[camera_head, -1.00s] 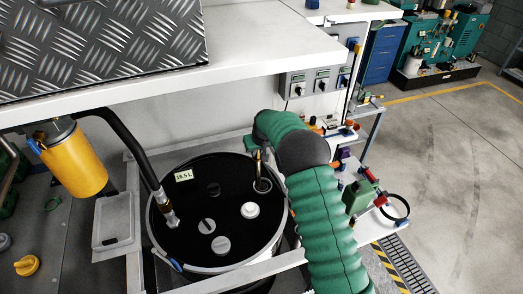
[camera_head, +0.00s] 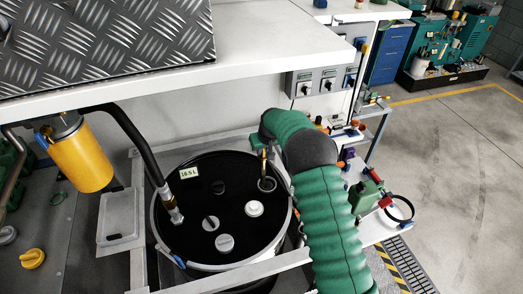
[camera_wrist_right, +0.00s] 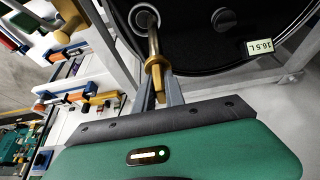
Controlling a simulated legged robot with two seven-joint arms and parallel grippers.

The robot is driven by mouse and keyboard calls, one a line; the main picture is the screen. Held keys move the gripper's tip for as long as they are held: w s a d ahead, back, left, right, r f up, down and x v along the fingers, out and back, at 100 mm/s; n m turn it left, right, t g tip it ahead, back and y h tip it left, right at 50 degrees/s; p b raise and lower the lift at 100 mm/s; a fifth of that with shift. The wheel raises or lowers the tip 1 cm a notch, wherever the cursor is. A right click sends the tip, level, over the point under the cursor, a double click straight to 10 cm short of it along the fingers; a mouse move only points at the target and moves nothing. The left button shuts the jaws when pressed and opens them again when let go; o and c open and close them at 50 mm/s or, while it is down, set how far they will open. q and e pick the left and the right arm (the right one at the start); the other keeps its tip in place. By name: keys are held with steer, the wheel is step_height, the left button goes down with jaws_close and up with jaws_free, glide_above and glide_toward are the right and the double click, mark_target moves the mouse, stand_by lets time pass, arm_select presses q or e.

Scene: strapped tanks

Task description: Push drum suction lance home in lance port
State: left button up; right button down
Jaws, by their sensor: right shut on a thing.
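The black drum (camera_head: 205,255) stands upright in the frame below the bench, with a "16.5 L" label on its lid. The drum suction lance (camera_head: 263,163), a brass-coloured rod, stands at the lance port (camera_head: 267,184), a pale ring at the lid's right side. In the right wrist view, the lance (camera_wrist_right: 153,42) has a brass collar, and its far end reaches into the port ring (camera_wrist_right: 146,18). My right gripper (camera_wrist_right: 158,88) is shut on the lance's near end, above the lid. How deep the lance sits is hidden. My left gripper is not in view.
A black hose (camera_head: 135,135) with a metal fitting enters the lid at left. Lid caps (camera_head: 254,208) lie near the port. A yellow filter (camera_head: 80,155) hangs at left. The white bench (camera_head: 270,48) overhangs behind; a pale frame rail (camera_head: 245,272) crosses in front.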

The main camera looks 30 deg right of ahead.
steer(key=shift+d+f, duration=0.1)
steer(key=shift+d, duration=0.45)
steer(key=shift+d+f, duration=0.4)
steer(key=shift+a+f+b, duration=0.25)
steer(key=shift+a+b, duration=0.25)
steer(key=shift+a, duration=0.05)
steer(key=shift+d+r, duration=0.25)
steer(key=shift+d, duration=0.4)
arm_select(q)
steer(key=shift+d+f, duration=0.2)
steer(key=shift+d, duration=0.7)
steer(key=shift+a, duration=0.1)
arm_select(e)
steer(key=shift+a, duration=0.2)
